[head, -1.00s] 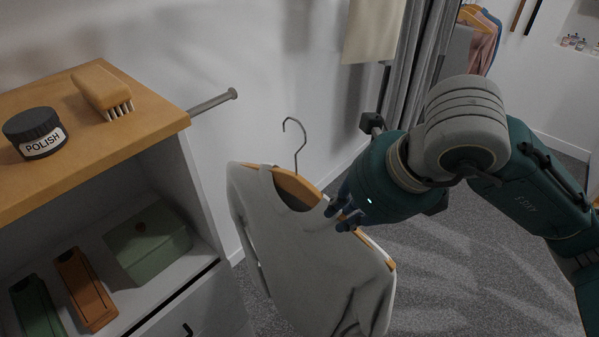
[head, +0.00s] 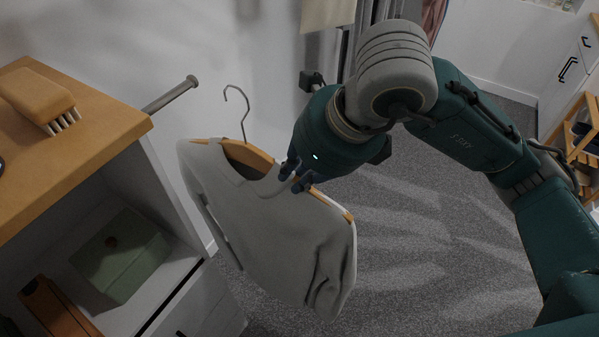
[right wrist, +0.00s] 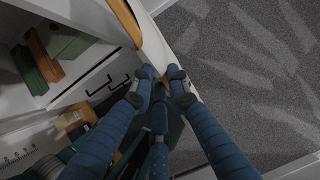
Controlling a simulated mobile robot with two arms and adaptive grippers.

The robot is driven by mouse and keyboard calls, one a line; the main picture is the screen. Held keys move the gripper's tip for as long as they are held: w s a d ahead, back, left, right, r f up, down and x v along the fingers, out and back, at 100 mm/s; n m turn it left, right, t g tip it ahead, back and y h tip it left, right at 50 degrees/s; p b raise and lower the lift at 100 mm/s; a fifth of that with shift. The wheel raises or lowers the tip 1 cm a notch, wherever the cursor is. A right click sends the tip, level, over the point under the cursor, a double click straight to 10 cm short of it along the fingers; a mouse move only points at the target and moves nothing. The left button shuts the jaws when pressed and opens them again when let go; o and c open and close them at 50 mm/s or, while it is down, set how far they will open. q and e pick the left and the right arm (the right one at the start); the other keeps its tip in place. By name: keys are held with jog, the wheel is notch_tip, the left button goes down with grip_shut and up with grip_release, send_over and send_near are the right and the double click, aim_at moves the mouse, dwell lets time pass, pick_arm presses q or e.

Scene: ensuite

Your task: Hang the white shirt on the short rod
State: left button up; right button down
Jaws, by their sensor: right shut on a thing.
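The white shirt (head: 270,225) hangs on a wooden hanger (head: 255,158) with a metal hook (head: 241,110). My right gripper (head: 296,178) is shut on the hanger's right shoulder and holds the shirt in the air, tilted down to the right. In the right wrist view the fingers (right wrist: 163,88) close on the hanger, with pale cloth beside it. The short rod (head: 172,93) sticks out from the side of the wooden-topped cabinet, ending in a round knob. The hook is to the right of the rod's end and apart from it. My left gripper is not in view.
The cabinet top (head: 95,135) holds a brush (head: 38,97). A green box (head: 120,255) and an orange-brown box (head: 55,305) are on the shelf below. Carpet (head: 430,260) is open to the right. A wooden rack (head: 583,140) stands at the far right.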

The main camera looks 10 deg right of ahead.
jog(key=shift+w+a+r+p, duration=0.1)
jog(key=shift+w+a+p, duration=0.25)
jog(key=shift+w+a, duration=0.5)
jog(key=p, duration=0.3)
send_near(229, 162)
jog(key=shift+w+d+f, duration=0.1)
jog(key=shift+f, duration=0.65)
jog(key=shift+w+d+f, duration=0.1)
jog(key=shift+w+f, duration=0.05)
jog(key=shift+f, duration=0.55)
jog(key=shift+w+a+f, duration=0.9)
jog(key=shift+w+a, duration=0.05)
jog(key=shift+a, duration=0.2)
jog(key=shift+w+a+f, duration=0.1)
jog(key=shift+a+f, duration=0.05)
jog(key=shift+f, duration=0.2)
pick_arm(q)
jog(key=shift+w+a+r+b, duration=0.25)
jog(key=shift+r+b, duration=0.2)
jog(key=shift+b, duration=0.15)
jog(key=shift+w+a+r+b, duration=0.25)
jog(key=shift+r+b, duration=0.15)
jog(key=shift+b, duration=0.15)
pick_arm(e)
jog(key=shift+w+a+f, duration=0.15)
jog(key=shift+a+f, duration=0.05)
jog(key=shift+f, duration=0.85)
